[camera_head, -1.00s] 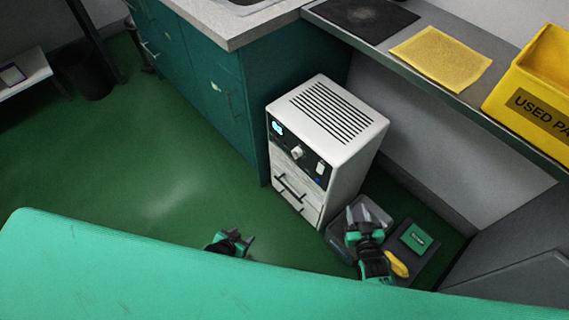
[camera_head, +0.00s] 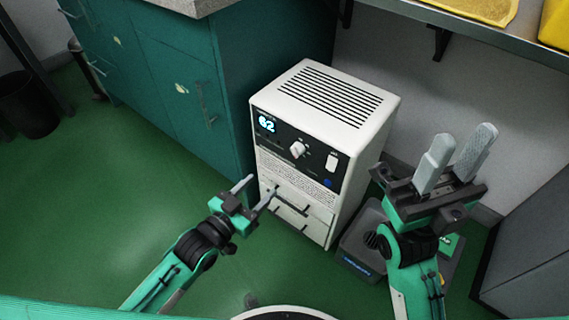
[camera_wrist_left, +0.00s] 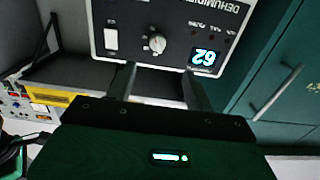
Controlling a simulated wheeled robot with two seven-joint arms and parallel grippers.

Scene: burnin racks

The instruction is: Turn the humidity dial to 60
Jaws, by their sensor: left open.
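The white dehumidifier (camera_head: 340,95) stands on the green floor beside the teal cabinet. Its humidity dial (camera_head: 299,149) is a white knob on the black front panel, and it also shows in the left wrist view (camera_wrist_left: 157,43). The lit display (camera_head: 266,124) left of the dial seems to read 62. My left gripper (camera_head: 260,189) is open and empty, below and left of the dial in the head view, apart from it. In the left wrist view its fingers (camera_wrist_left: 158,80) point at the upside-down panel. My right gripper (camera_head: 464,142) is open and empty, right of the dehumidifier.
A shelf (camera_head: 480,38) overhangs at the back right. The floor at left is clear.

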